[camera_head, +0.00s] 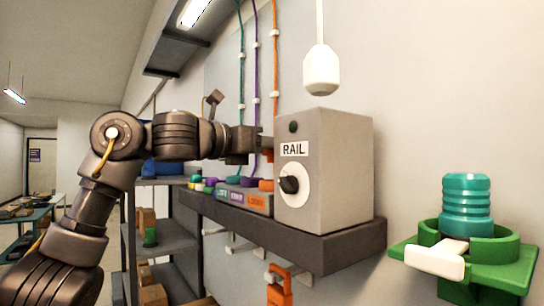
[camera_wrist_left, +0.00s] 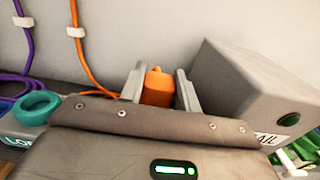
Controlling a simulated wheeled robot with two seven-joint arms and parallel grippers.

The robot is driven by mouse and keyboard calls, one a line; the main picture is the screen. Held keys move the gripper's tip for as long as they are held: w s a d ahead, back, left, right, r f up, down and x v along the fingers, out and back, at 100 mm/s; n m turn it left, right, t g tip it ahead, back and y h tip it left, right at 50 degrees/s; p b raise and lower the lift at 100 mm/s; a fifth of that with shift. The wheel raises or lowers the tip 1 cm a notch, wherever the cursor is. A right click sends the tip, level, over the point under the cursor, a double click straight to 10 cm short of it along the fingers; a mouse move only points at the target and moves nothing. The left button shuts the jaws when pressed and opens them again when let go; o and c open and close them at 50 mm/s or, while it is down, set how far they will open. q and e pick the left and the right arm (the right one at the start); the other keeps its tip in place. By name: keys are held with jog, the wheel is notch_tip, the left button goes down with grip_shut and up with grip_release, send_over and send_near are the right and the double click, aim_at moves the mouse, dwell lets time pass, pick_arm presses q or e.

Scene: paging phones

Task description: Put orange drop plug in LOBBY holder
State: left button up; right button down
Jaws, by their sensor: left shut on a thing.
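The orange drop plug (camera_wrist_left: 157,90) is between the two fingers of my left gripper (camera_wrist_left: 160,92) in the left wrist view, and the gripper is shut on it. In the head view the left gripper (camera_head: 256,146) reaches in from the left, and a bit of orange plug (camera_head: 267,154) shows at its tip, above the shelf. My right gripper is not in view.
The grey RAIL box (camera_head: 345,170) stands close right of the gripper on the dark shelf (camera_head: 335,252). Coloured cords (camera_head: 275,60) run down the wall. An orange item (camera_head: 279,285) hangs below; a green bracket (camera_head: 500,255) is at right.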

pick_arm(q)
jog(key=shift+w+d+f, duration=0.1)
jog(key=shift+w+f, duration=0.2)
jog(key=shift+f, duration=0.1)
jog(key=shift+w+d+f, duration=0.15)
jog(key=shift+w+f, duration=0.05)
jog(key=shift+f, duration=0.05)
notch_tip(320, 180, down, 3)
jog(key=shift+r+p, duration=0.15)
jog(key=shift+p, duration=0.9)
jog(key=shift+f, duration=0.2)
jog(key=o, duration=1)
